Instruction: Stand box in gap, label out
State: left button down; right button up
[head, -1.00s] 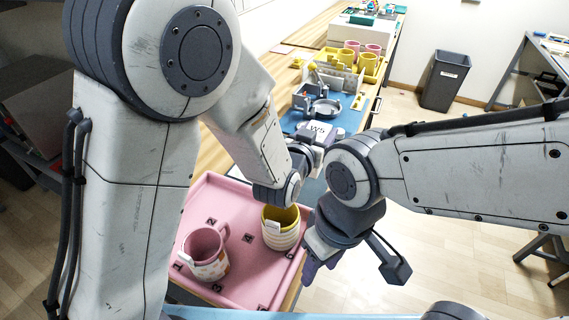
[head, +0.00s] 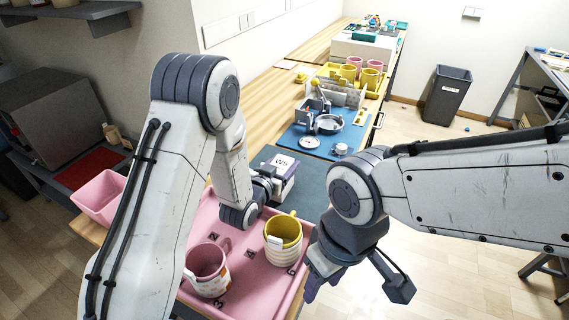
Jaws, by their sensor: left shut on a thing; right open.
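A small box (head: 285,163) with a white label reading "W5" is over the dark grey mat, its lettered face toward my camera. My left gripper (head: 271,181) is shut on it from the left; its fingers are mostly hidden by the wrist. I cannot tell whether the box touches the mat. My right gripper (head: 354,286) is open and empty, right of the pink tray, with its fingers wide apart. I cannot make out for certain which opening is the gap; a grey upright rack (head: 342,92) stands farther back by the yellow tray.
A blue mat (head: 318,150) with a metal dish (head: 329,124) lies beyond. Yellow and pink mugs stand farther back. A pink bin (head: 99,197) is at left.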

pick_arm(q)
jog(key=shift+f, duration=0.15)
jog(key=shift+c, duration=0.4)
grip_release()
